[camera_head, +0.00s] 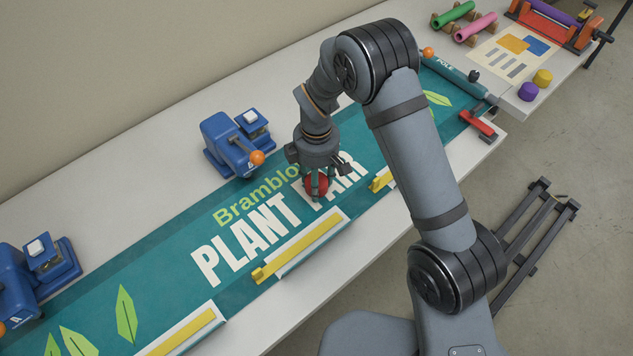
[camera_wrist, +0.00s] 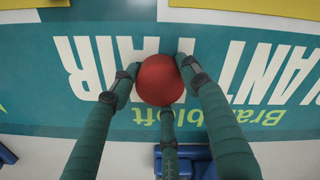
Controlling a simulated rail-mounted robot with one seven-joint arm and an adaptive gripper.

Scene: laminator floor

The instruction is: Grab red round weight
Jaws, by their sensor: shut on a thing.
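The red round weight (camera_head: 317,186) is over the teal banner (camera_head: 160,243), by the white "PLANT FAIR" lettering. My gripper (camera_head: 318,180) points down at it, and its fingers are closed around it. In the wrist view the weight (camera_wrist: 159,80) sits between the dark green fingers of my gripper (camera_wrist: 160,85), two at its sides and one at its near side. I cannot tell whether the weight touches the banner or is held just above it. The fingers hide part of the weight in the head view.
Blue clamp devices with orange knobs (camera_head: 257,158) stand along the banner's back edge. Yellow bars (camera_head: 300,246) lie along its front edge. Purple (camera_head: 528,91) and yellow (camera_head: 542,78) round weights stand at the far right by a printed sheet (camera_head: 514,55).

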